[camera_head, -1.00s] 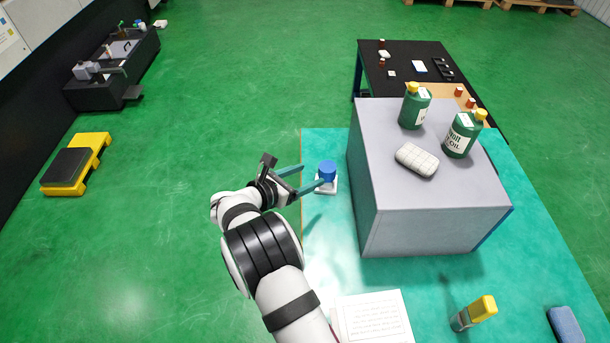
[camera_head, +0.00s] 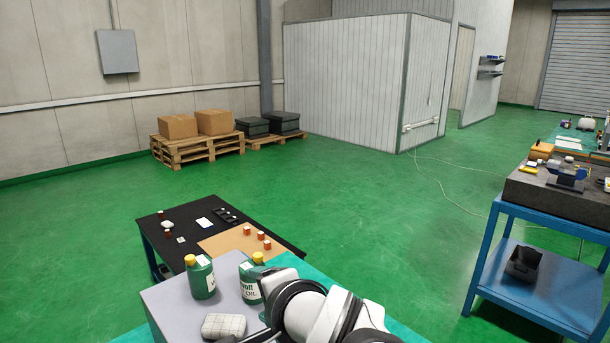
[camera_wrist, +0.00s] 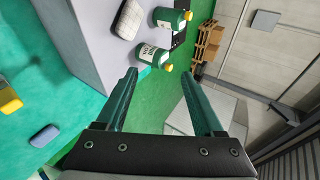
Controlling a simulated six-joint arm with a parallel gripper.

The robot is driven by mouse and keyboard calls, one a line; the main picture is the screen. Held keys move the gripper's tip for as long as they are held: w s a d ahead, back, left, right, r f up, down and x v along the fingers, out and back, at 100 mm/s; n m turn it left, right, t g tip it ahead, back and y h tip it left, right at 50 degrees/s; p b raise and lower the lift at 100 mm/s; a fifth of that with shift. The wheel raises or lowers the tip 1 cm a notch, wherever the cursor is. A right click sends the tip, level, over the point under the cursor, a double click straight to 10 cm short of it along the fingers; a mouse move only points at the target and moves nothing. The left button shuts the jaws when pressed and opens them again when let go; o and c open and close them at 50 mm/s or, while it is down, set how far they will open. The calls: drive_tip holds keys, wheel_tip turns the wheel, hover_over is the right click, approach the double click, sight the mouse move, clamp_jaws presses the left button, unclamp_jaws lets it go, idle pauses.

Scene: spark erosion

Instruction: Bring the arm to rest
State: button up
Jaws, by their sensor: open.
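My arm (camera_head: 315,312) shows at the bottom of the head view, in front of the grey block's right side. The fingers are not clearly seen there. In the wrist view my gripper (camera_wrist: 160,85) is open, with its two green fingers wide apart and nothing between them. Beyond the fingers the wrist view shows green floor and pale wall panels, tilted. Two green oil bottles with yellow caps, one at the left (camera_head: 202,278) and one at the right (camera_head: 250,282), stand on the grey block (camera_head: 170,305). My arm partly covers the right one.
A white gridded pad (camera_head: 224,326) lies on the block. A black table (camera_head: 165,228) with small items stands behind it. A blue cart (camera_head: 530,290) stands at right. Pallets with boxes (camera_head: 197,145) are at the back wall. Green floor between is free.

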drive_tip(key=s+d+f+n+g+h, duration=0.1)
drive_tip(key=s+d+f+n+h, duration=0.15)
drive_tip(key=s+d, duration=0.45)
drive_tip(key=s+d+f+n+g+h, duration=0.1)
drive_tip(key=s+d+f+n, duration=0.25)
drive_tip(key=s+d, duration=0.3)
drive_tip(key=s+f+g, duration=0.7)
drive_tip(key=s+f, duration=0.1)
drive_tip(key=s, duration=0.2)
drive_tip(key=shift+d, duration=0.15)
drive_tip(key=shift+s+f, duration=0.1)
